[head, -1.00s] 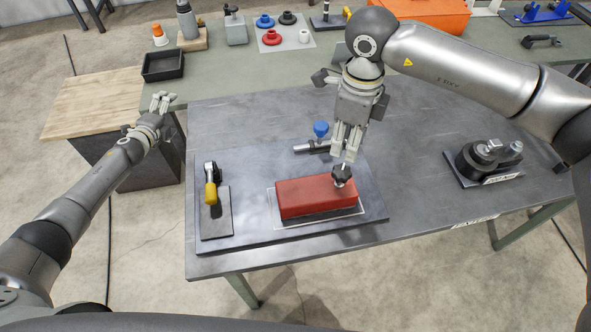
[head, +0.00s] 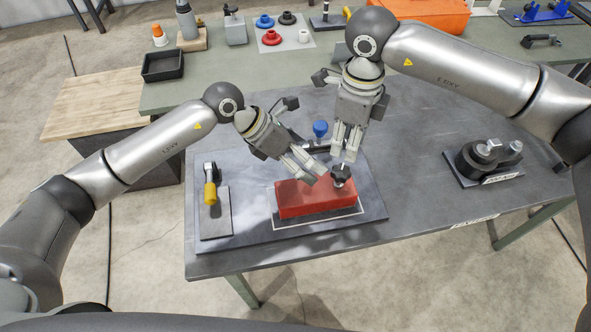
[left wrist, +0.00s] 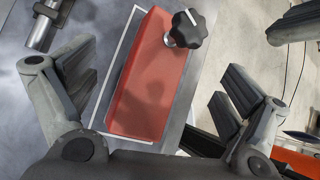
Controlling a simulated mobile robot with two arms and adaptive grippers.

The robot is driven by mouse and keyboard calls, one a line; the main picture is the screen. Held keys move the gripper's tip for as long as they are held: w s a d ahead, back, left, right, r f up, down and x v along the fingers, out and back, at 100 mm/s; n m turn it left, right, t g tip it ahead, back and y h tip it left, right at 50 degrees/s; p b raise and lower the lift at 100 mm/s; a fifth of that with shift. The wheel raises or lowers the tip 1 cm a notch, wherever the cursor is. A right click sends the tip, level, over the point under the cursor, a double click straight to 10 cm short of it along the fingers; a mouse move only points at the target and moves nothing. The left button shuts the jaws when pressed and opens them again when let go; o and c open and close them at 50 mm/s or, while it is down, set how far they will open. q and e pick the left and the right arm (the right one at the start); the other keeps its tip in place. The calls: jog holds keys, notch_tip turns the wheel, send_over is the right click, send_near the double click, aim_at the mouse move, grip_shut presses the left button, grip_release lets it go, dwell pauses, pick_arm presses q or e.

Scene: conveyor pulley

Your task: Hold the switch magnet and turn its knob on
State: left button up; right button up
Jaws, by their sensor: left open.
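The switch magnet is a red block (head: 305,201) with a black lobed knob (head: 341,174) at its right end. It lies on a light-edged plate on the table. In the left wrist view the red block (left wrist: 150,88) lies between my spread fingers, with its knob (left wrist: 188,30) at the top. My left gripper (head: 314,172) is open above the block, its fingers over the block's far side; I see no clear contact. My right gripper (head: 345,155) points down just above the knob, its fingers slightly apart with nothing between them.
A yellow-handled tool (head: 210,190) sits on a small plate at the left. A blue knob (head: 320,128) stands behind the block. A dark pulley-like part (head: 488,156) rests on a plate at the right. The table front right is clear.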

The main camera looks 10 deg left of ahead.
aim_at(309, 189)
pick_arm(q)
jog(key=s+m+y, duration=0.2)
jog(key=shift+s+a+y, duration=0.3)
jog(key=shift+s+a, duration=0.05)
jog(key=shift+s, duration=0.05)
jog(key=shift+s+a+f+m+t+y, duration=0.1)
jog(key=shift+s+a+m+t+y, duration=0.2)
jog(key=shift+s+a+m+y, duration=0.25)
jog(key=x, duration=1)
jog(key=shift+w+f, duration=0.15)
jog(key=shift+f, duration=0.2)
jog(key=shift+y, duration=0.25)
jog(key=c, duration=1.9)
jog(key=o, duration=1.3)
jog(key=shift+c, duration=1.1)
